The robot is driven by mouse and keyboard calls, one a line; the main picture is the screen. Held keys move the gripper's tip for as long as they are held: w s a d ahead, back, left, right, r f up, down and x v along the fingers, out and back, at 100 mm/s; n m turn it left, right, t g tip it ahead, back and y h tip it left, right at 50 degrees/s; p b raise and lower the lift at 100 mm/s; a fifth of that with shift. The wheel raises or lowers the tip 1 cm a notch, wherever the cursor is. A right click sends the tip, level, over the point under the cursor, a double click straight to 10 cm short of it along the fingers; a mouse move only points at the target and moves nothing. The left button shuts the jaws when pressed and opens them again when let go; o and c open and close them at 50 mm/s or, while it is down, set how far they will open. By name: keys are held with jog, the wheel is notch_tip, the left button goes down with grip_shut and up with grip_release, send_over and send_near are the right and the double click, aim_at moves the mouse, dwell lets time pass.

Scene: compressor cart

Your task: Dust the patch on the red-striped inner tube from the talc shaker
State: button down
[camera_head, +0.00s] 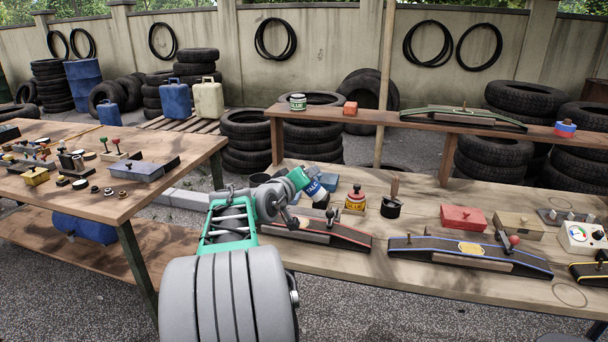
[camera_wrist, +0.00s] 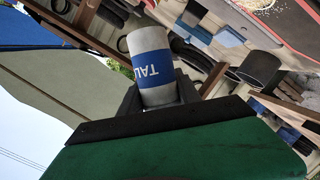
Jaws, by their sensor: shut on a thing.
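The talc shaker (camera_head: 315,190), white with a blue label, is in my gripper (camera_head: 306,182) and tilts over the red-striped inner tube (camera_head: 345,236). In the wrist view the shaker (camera_wrist: 150,62) sits between the dark jaws of my gripper (camera_wrist: 160,97). The tube is black with a red edge and lies on the bench; my arm hides part of its left end. The wrist view shows a red-edged surface (camera_wrist: 289,35) at top right, with a pale speckled patch (camera_wrist: 262,4) cut by the frame. I cannot see powder falling.
A blue-striped tube (camera_head: 470,252) lies to the right. A raised shelf (camera_head: 390,118) runs along the back. Another table (camera_head: 110,200) is at left.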

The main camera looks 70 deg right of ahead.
aim_at(305, 192)
jog(key=n, duration=0.1)
jog(key=f+n+g+h, duration=0.1)
jog(key=n, duration=0.1)
jog(key=n+p, duration=0.1)
jog(key=shift+s+f+n, duration=0.1)
jog(key=shift+f+n, duration=0.15)
jog(key=shift+n, duration=0.15)
jog(key=n, duration=0.2)
jog(key=f+n+h, duration=0.1)
jog(key=n+h, duration=0.1)
jog(key=n, duration=0.1)
jog(key=shift+s+d+f+n+g, duration=0.1)
jog(key=shift+s+f+n+g, duration=0.2)
jog(key=shift+s, duration=0.1)
jog(key=shift+f+n+b, duration=0.3)
jog(key=shift+f, duration=0.05)
jog(key=shift+f+b, duration=0.75)
jog(key=shift+f, duration=0.35)
